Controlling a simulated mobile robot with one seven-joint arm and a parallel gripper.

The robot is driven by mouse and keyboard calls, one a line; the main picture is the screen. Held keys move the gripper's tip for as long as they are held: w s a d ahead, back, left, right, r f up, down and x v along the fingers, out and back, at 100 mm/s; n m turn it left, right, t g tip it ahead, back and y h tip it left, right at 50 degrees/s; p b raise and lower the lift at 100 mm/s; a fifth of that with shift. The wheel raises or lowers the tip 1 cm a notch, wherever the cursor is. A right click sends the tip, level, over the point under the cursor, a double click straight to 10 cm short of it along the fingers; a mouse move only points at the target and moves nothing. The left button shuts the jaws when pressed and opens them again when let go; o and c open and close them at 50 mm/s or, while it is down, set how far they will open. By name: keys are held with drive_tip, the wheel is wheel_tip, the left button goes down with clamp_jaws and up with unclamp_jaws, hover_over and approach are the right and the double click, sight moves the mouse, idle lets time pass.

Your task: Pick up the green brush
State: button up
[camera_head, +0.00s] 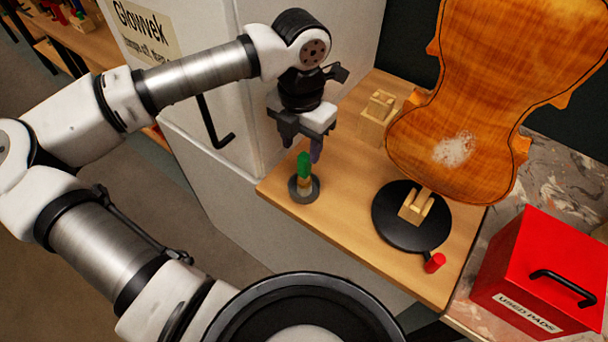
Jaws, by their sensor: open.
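The green brush (304,166) stands upright on the wooden bench top, near its left front edge. Its green part is on top, with a tan part below. Its lower end sits in a round grey holder (292,192). My gripper (302,138) points down just above the brush, with its jaws open and nothing seen between them. The gap between the jaws and the brush top looks small, but I cannot tell its exact size.
A violin body (465,90) with a white patch stands over a black round base (384,222). A wooden block (376,122) stands behind my gripper. A white cabinet (235,165) is at left.

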sight(304, 166)
drive_tip(key=shift+d+f+p, duration=0.2)
drive_tip(key=shift+f+p, duration=0.25)
drive_tip(key=shift+f, duration=1.3)
drive_tip(key=shift+d+f+p, duration=0.15)
drive_tip(key=shift+f+p, duration=0.3)
drive_tip(key=shift+f, duration=1.25)
clamp_jaws()
drive_tip(key=shift+r, duration=0.1)
